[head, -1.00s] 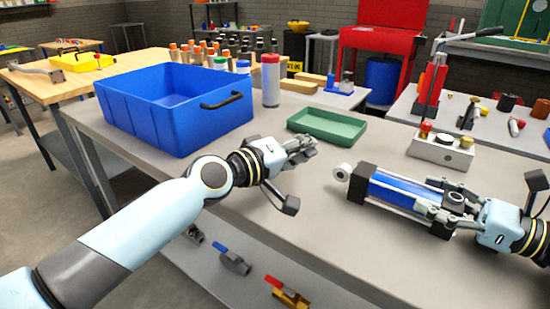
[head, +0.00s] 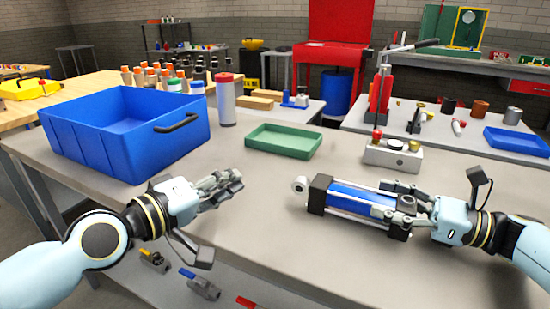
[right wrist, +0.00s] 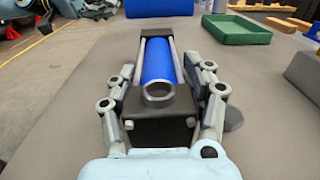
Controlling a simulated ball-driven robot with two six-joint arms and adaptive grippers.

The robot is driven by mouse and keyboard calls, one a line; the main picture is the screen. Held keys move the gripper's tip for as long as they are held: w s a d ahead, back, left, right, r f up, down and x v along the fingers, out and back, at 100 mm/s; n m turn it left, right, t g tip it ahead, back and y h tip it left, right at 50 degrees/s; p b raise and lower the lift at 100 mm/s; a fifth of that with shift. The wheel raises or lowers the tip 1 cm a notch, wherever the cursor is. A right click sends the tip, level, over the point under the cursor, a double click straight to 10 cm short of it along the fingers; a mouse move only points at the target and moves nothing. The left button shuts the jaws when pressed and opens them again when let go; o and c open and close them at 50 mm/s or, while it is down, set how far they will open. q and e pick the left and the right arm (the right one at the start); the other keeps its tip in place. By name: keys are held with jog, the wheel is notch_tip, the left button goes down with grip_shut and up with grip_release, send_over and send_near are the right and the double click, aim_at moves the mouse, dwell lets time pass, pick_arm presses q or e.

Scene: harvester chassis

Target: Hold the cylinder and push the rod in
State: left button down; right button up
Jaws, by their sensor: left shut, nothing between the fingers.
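The cylinder (head: 350,202) lies on the grey bench, with a blue barrel, black end blocks and pale tie bars. There the rod eye is mostly hidden behind the cylinder. My left gripper (head: 234,182) is shut and empty, left of the rod eye and apart from it.
A green tray (head: 284,141) lies behind the cylinder. A blue bin (head: 100,147) and a red-capped bottle (head: 226,103) stand at the back left. A grey block with knobs (head: 393,155) sits behind my right gripper. The bench in front of the cylinder is clear.

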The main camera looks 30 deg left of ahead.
jog(key=o, duration=0.5)
jog(key=shift+c, duration=0.2)
jog(key=shift+f, duration=0.1)
